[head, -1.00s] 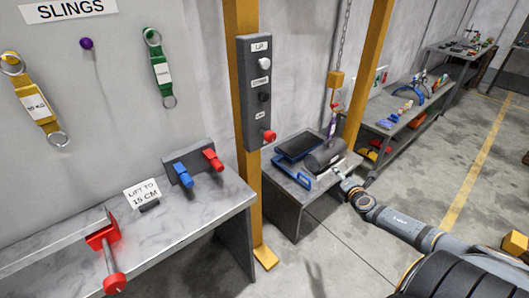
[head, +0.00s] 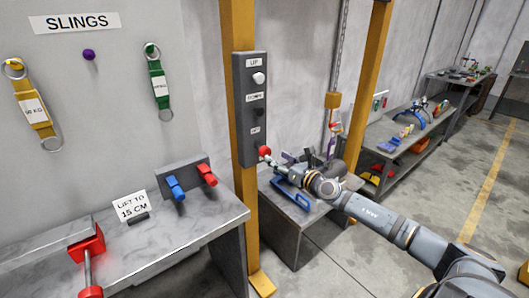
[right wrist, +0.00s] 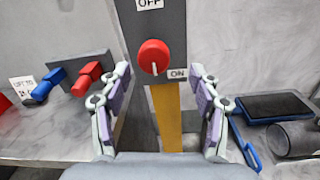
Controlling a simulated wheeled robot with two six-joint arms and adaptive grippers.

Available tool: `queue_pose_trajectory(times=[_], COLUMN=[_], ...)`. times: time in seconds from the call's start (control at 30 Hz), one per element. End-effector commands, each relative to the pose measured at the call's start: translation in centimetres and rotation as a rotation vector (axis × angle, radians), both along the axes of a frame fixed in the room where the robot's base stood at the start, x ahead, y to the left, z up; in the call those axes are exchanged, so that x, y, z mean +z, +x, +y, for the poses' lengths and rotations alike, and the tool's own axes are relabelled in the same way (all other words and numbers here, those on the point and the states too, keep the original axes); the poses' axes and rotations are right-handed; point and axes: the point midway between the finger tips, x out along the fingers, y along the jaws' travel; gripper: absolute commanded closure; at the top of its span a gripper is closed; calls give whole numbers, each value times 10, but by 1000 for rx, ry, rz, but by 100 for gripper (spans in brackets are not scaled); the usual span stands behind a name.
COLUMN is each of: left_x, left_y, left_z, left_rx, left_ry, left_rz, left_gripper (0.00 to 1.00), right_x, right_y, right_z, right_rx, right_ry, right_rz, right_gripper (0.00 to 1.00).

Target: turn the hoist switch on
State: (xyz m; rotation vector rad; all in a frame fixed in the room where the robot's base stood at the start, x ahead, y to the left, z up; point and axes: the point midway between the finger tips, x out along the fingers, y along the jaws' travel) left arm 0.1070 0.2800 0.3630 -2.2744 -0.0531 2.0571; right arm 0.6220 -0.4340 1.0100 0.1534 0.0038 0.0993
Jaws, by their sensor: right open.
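The hoist control box (head: 251,108) is a grey panel on a yellow post, with a white button, a dark button and a red rotary switch (head: 264,150) at its lower end. The right wrist view shows the red switch (right wrist: 153,57) close up, its white mark pointing about straight down. The OFF label (right wrist: 149,3) is above it and the ON label (right wrist: 177,74) is at its lower right. My right gripper (right wrist: 160,72) is open, its fingers spread either side of the switch, apart from it. In the head view the right gripper (head: 272,161) is just below and right of the switch. My left gripper is out of view.
A bench (head: 185,228) at the left carries blue and red levers (head: 206,175) and a LIFT TO 15 CM sign. A low table (head: 310,213) behind my right arm holds a blue-handled item and a dark cylinder (right wrist: 292,138). A chain hangs above it.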

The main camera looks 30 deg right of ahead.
Motion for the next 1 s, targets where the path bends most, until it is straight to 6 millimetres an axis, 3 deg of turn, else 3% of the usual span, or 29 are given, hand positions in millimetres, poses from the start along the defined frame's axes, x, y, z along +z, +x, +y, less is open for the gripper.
queue_pose_trajectory(times=[0.03, 0.17, 0.5, 0.83, 1.0], left_x=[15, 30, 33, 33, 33], left_y=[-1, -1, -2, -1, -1], left_z=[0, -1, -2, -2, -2], left_rx=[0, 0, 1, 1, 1], left_ry=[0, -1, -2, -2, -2], left_rz=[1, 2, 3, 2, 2], left_gripper=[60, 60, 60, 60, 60], right_x=[8, 6, -1, -2, -2], right_y=[4, 16, 63, 68, 68], right_z=[1, 10, 14, 15, 15], right_rx=[-3, 9, 10, 12, 12], right_ry=[9, 14, 6, 3, 3], right_rz=[-3, 1, 3, 6, 6], right_gripper=[37, 37, 37, 37, 57])
